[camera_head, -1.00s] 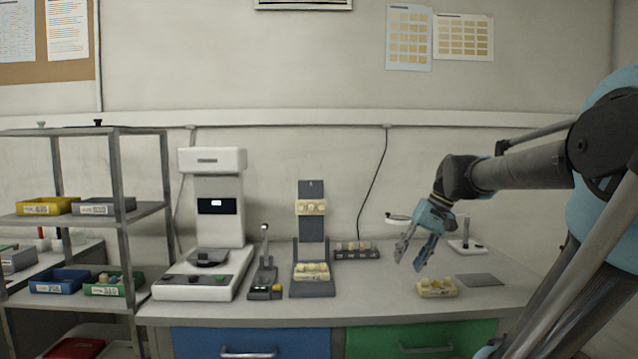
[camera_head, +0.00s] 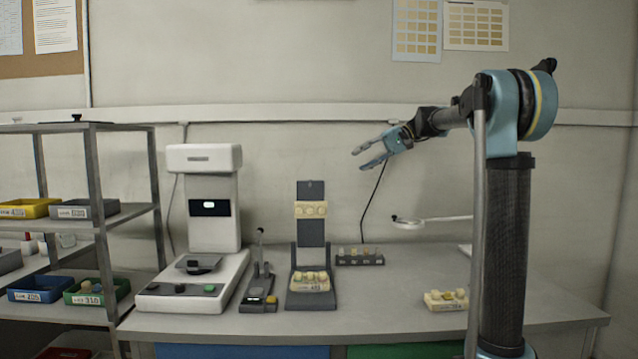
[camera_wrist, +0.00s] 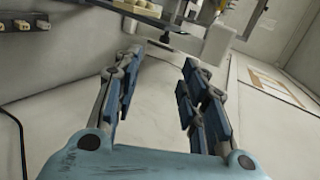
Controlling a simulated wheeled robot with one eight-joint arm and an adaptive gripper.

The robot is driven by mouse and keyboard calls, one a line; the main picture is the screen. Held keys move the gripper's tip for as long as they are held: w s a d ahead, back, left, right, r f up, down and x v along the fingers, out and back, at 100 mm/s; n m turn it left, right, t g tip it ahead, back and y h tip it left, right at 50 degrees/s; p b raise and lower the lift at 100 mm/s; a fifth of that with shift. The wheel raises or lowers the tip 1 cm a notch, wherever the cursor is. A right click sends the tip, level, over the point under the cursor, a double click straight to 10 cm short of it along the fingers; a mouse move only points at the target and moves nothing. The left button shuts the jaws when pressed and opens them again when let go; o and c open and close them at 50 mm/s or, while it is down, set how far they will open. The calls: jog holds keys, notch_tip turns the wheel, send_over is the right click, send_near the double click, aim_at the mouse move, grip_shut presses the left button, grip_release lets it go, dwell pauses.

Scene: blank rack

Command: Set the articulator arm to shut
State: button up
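The articulator (camera_head: 311,232) stands on the bench, a dark upright back plate over a dark base. Its upper arm is raised upright and carries a cream row of teeth (camera_head: 311,210). A second cream row of teeth (camera_head: 310,281) sits on the base. My gripper (camera_head: 356,160) is open and empty in the air, above and to the right of the articulator and apart from it. In the wrist view my gripper's two fingers (camera_wrist: 155,90) are spread with nothing between them.
A white machine (camera_head: 205,225) and a small lever device (camera_head: 260,285) stand left of the articulator. A tooth rack (camera_head: 359,257) is behind right, and a cream dental model (camera_head: 446,299) lies on the bench at right. A metal shelf (camera_head: 100,225) with bins is at far left.

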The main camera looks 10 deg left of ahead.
jog(key=x, duration=1.7)
jog(key=shift+w+a+r, duration=0.35)
jog(key=shift+a, duration=0.1)
grip_shut()
